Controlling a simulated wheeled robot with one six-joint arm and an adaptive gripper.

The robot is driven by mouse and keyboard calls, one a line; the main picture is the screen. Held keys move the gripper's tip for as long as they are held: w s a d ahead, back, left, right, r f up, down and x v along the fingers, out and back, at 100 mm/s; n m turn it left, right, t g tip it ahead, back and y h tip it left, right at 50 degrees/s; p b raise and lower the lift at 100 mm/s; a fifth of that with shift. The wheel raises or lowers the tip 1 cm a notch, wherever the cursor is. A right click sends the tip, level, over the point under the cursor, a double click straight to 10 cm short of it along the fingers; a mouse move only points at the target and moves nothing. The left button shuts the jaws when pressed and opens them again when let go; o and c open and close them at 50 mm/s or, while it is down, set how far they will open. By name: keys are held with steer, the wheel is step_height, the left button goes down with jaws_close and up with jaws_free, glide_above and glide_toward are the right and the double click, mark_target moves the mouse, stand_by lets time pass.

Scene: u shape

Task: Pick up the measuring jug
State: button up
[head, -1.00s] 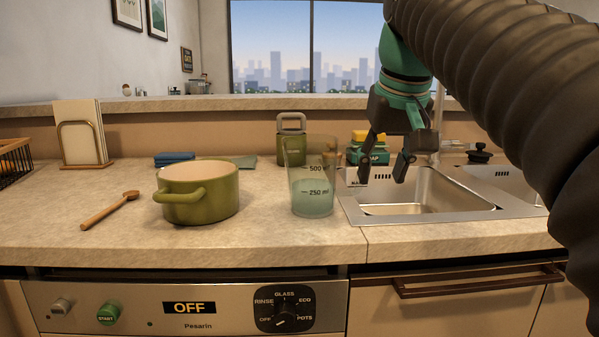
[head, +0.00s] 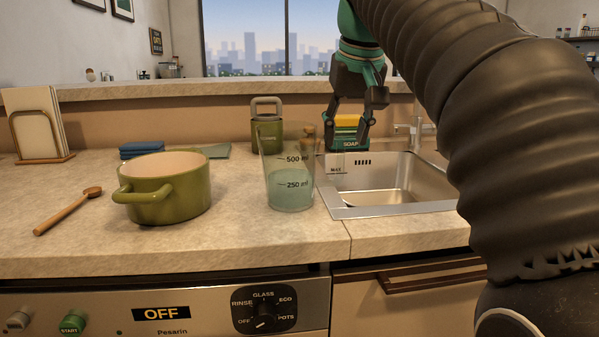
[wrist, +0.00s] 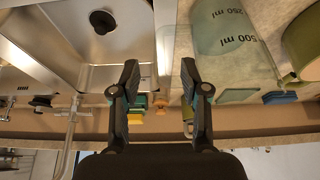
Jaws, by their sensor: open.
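The measuring jug (head: 290,185) is clear, with 500 and 250 ml marks and pale blue-green liquid low inside. It stands upright on the counter, just left of the sink. It also shows upside down at the upper right of the wrist view (wrist: 222,35). My gripper (head: 349,143) is open and empty, pointing down to the right of the jug near the back of the sink, apart from the jug. In the wrist view the two fingers (wrist: 162,75) are spread, with nothing held between them.
A green pot (head: 165,195) and a wooden spoon (head: 65,212) are left of the jug. A green canister (head: 266,130) stands behind it. A soap holder (head: 346,125) with a yellow sponge is behind my gripper. The sink (head: 395,185) with its tap (head: 415,135) is at the right.

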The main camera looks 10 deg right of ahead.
mark_target(341, 160)
steer(key=shift+b+x, duration=0.7)
steer(key=shift+x, duration=3.05)
jaws_close()
steer(key=shift+r, duration=0.15)
